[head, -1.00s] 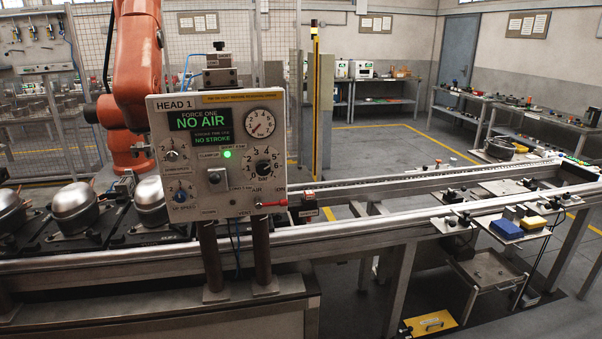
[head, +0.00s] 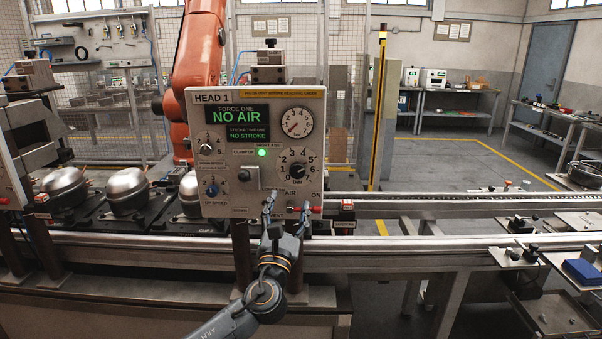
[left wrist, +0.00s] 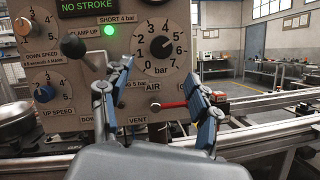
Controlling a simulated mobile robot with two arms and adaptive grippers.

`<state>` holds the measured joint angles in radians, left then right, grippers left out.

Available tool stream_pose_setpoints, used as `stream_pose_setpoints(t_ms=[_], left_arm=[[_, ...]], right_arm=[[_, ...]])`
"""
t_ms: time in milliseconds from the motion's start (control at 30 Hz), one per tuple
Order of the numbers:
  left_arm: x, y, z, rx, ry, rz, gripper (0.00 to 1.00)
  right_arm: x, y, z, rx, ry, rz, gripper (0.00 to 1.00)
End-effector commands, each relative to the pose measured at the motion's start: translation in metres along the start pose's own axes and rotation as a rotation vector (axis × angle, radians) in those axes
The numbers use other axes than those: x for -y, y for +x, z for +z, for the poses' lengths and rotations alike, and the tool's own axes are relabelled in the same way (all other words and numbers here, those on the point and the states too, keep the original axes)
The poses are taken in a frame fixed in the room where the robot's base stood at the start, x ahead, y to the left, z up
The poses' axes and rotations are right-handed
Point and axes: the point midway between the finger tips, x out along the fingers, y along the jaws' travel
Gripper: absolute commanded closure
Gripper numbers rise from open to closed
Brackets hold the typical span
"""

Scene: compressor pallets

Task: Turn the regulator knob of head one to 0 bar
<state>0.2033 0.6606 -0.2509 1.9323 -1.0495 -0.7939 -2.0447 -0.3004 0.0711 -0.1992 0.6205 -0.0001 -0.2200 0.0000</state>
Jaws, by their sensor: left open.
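The panel of head one (head: 222,101) stands upright above the conveyor, its display reading NO AIR and NO STROKE. The black regulator knob (head: 297,171) sits on a white dial marked in bar at the panel's lower right. In the left wrist view the knob (left wrist: 161,47) shows a white mark toward its upper right, roughly toward 5. My left gripper (head: 288,205) is open and empty, below the knob and in front of the panel. In the left wrist view its blue-padded fingers (left wrist: 161,82) spread below the dial, apart from the knob. My right gripper is out of view.
A red lever (left wrist: 170,105) lies between my fingers in the wrist view. A pressure gauge (head: 297,122) sits above the dial, its needle low left. The clamp knob (head: 244,175) is left of it. Another panel (head: 12,150) stands at far left.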

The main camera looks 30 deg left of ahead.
Motion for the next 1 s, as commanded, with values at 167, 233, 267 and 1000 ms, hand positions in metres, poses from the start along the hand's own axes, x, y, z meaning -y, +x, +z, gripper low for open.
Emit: stream_pose_setpoints(t_ms=[167,233,267,1000], left_arm=[[-0.001,0.042,0.003,0.0,-0.003,0.002,0.39],[-0.001,0.057,0.002,-0.002,-0.002,0.002,0.39],[-0.001,0.063,0.002,-0.001,-0.003,0.002,0.39],[0.001,0.107,-0.001,-0.002,-0.004,-0.002,0.51]], right_arm=[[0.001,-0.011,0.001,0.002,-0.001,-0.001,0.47],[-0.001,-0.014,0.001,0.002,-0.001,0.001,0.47],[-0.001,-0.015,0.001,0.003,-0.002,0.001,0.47],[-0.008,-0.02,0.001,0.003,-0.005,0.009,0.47]])
